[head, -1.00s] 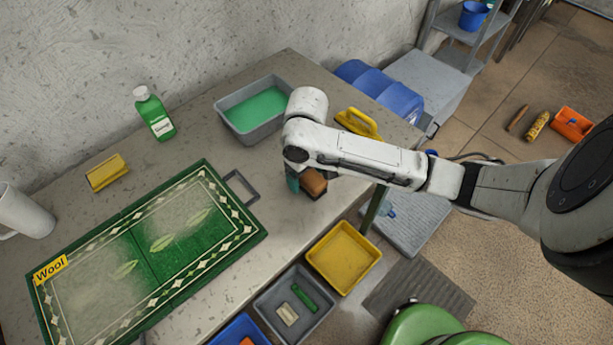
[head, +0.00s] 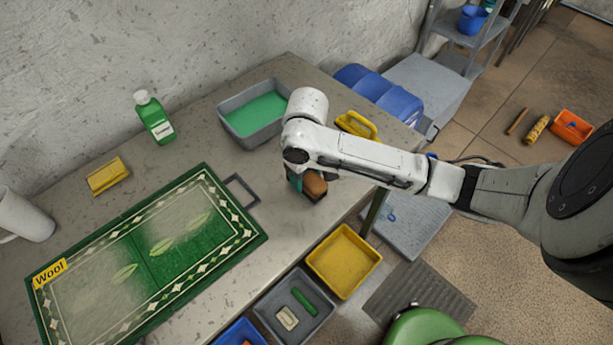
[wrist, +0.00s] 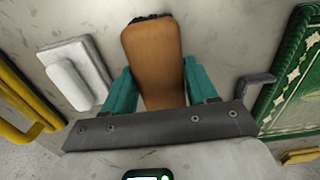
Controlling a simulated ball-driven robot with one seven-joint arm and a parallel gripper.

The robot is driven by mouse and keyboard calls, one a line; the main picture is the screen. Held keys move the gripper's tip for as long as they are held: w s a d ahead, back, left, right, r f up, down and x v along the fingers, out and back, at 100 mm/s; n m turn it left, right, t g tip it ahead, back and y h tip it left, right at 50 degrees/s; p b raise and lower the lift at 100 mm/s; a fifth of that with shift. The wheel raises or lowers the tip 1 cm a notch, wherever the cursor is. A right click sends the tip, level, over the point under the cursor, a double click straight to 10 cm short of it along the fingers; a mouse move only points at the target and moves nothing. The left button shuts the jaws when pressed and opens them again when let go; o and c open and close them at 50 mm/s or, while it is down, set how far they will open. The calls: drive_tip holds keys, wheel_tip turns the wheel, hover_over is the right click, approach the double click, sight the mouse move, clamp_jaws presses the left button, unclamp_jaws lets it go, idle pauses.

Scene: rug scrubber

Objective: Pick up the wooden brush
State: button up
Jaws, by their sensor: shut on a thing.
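The wooden brush (head: 315,185) has a brown wooden back and dark bristles. It is at the near edge of the table (head: 215,275), right of the green rug, partly hidden by my arm in the head view. My gripper (wrist: 158,78) is shut on the wooden brush (wrist: 152,55), with one teal finger on each side of it. Bristles show at its far end in the wrist view. I cannot tell whether the brush touches the table.
The green rug (head: 165,243) lies left of my gripper. A grey tub of green liquid (head: 255,112) and a yellow-handled tool (head: 357,124) stand behind. A yellow tray (head: 343,260) and grey tray (head: 270,308) sit below the table edge.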

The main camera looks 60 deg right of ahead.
wheel_tip(320, 180, up, 2)
drive_tip(key=shift+r, duration=0.1)
drive_tip(key=s+r, duration=0.1)
drive_tip(key=r, duration=0.1)
drive_tip(key=s+r, duration=0.3)
drive_tip(key=shift+s+a+r, duration=0.2)
drive_tip(key=shift+r, duration=0.2)
drive_tip(key=s+a+r+p, duration=0.1)
drive_tip(key=s+r+p, duration=0.3)
drive_tip(key=s, duration=0.5)
drive_tip(key=shift+s+a+r+p, duration=0.15)
drive_tip(key=shift+s+a+p, duration=0.1)
drive_tip(key=shift+p, duration=0.15)
drive_tip(key=o, duration=0.6)
drive_tip(key=c, duration=0.7)
drive_tip(key=shift+w+a, duration=0.1)
